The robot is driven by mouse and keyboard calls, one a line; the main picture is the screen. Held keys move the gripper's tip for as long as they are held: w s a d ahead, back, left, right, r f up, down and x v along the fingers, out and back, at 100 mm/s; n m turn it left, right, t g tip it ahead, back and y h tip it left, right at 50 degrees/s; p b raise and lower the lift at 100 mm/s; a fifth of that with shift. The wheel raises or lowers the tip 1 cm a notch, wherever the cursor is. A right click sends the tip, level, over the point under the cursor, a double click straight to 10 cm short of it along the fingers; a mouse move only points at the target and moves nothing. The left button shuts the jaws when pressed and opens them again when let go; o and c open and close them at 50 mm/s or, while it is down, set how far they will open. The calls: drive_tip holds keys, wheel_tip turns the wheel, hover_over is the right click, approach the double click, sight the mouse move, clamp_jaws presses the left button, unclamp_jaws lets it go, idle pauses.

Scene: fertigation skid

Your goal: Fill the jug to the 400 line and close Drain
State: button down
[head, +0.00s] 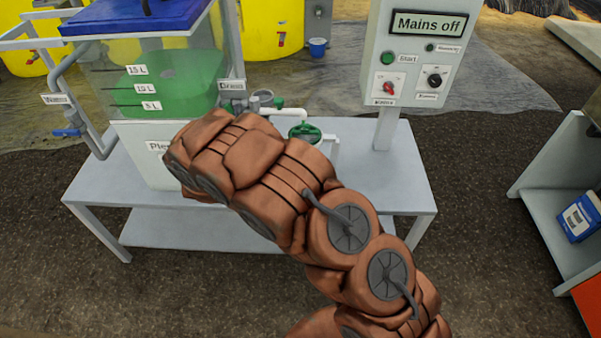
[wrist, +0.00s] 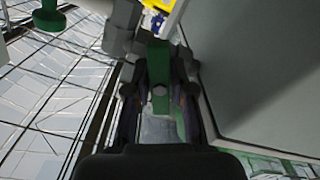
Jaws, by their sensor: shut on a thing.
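In the wrist view my gripper (wrist: 160,92) is shut on a green handle (wrist: 159,68), which stands between its fingers. In the head view my arm covers the gripper and this handle, just below the Drain label (head: 232,86). Grey pipe fittings (head: 262,99) show beside that label, so the handle appears to be the Drain valve's. The clear tank (head: 100,82) left of it holds green liquid, its surface between the 15 L and 10 L marks. I cannot make out the jug or its 400 line in either view.
A green handwheel (head: 305,132) on a white pipe sits right of my arm. The control panel (head: 415,50) reads "Mains off". The grey bench (head: 395,190) has free room on its right. A blue-handled valve (head: 68,132) is at the left.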

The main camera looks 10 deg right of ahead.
drive_tip(key=m+b, duration=0.1)
drive_tip(key=b, duration=0.1)
drive_tip(key=m+b, duration=0.2)
drive_tip(key=b, duration=0.1)
drive_tip(key=m+b, duration=0.2)
drive_tip(key=b, duration=0.1)
drive_tip(key=shift+f, duration=0.25)
drive_tip(key=shift+r+m+b, duration=0.25)
drive_tip(key=shift+m+b, duration=0.3)
drive_tip(key=shift+m, duration=0.05)
drive_tip(key=c, duration=1)
unclamp_jaws()
drive_tip(key=shift+o, duration=0.2)
drive_tip(key=v, duration=0.7)
